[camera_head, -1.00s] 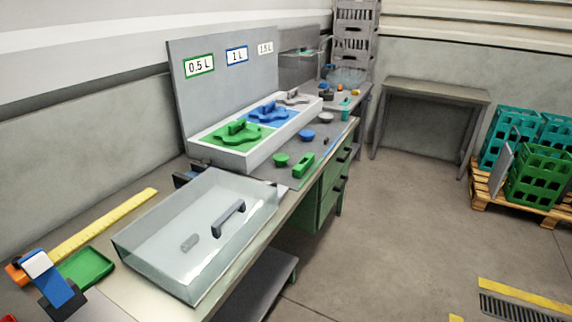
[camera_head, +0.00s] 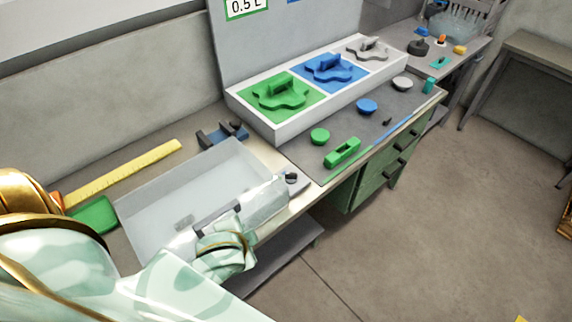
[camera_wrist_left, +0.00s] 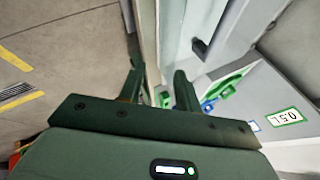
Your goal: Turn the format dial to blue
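I cannot pick out the format dial for certain; a small dark knob (camera_head: 291,177) sits on a pale plate at the right end of the clear cover (camera_head: 150,205). In the head view my pale green left arm reaches in from the lower left over the cover's front side and partly hides its dark handle (camera_head: 215,213). In the left wrist view my left gripper (camera_wrist_left: 158,78) has its two dark fingers apart, with the cover's pale edge beyond them. I see nothing held. My right gripper is not in view.
A white tray (camera_head: 280,128) holds green (camera_head: 282,92), blue (camera_head: 335,70) and grey (camera_head: 372,48) parts. Green (camera_head: 320,136), blue (camera_head: 367,106) and grey (camera_head: 402,84) round pieces lie before it. A yellow ruler (camera_head: 125,172) lies left.

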